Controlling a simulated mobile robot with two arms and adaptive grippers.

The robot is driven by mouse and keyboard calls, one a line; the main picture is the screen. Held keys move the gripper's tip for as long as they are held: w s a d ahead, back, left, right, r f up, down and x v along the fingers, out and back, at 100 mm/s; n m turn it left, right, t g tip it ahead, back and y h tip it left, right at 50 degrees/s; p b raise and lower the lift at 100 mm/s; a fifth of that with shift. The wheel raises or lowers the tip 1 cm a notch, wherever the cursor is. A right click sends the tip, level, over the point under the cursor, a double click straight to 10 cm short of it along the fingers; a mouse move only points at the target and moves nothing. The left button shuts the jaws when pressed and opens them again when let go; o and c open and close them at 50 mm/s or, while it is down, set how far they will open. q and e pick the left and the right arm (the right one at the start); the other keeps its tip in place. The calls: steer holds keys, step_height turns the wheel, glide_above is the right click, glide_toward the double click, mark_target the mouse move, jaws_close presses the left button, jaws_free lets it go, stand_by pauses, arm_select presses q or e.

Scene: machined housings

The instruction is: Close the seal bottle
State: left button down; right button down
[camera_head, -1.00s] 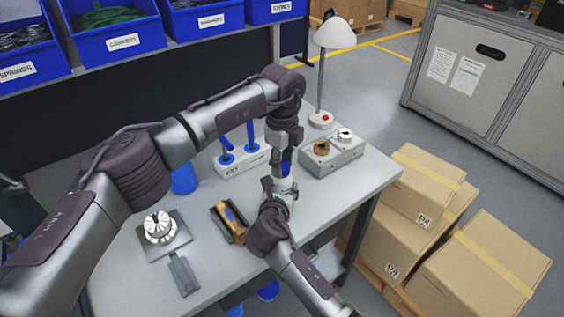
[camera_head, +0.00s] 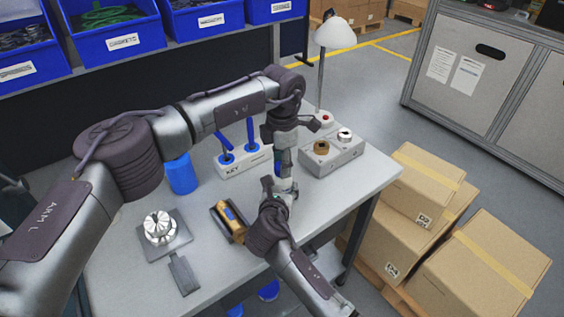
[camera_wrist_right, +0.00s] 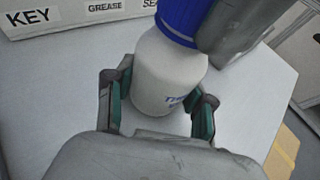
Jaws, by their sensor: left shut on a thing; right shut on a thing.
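The seal bottle is a white bottle (camera_wrist_right: 168,75) with dark lettering, standing upright between the fingers of my right gripper (camera_wrist_right: 157,105), which is shut on it. A blue cap (camera_wrist_right: 185,18) is at the bottle's top; whether it is fully seated I cannot tell. My left gripper (camera_head: 283,158) comes down from above and is shut on the cap, showing as a grey shape beside it in the right wrist view (camera_wrist_right: 235,25). In the head view, the bottle is mostly hidden by my grippers.
A labelled white rack (camera_head: 232,168) with blue-topped items stands behind. A grey box (camera_head: 345,158) with brass and silver parts is to the right. A blue cup (camera_head: 182,175), a yellow-and-dark tool (camera_head: 229,222) and a machined housing (camera_head: 159,228) are left. A lamp (camera_head: 335,36) stands behind.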

arm_select(q)
steer(key=m, duration=0.6)
steer(key=shift+m, duration=0.4)
steer(key=c, duration=0.7)
jaws_free()
steer(key=shift+r, duration=2.25)
steer(key=shift+c, duration=0.4)
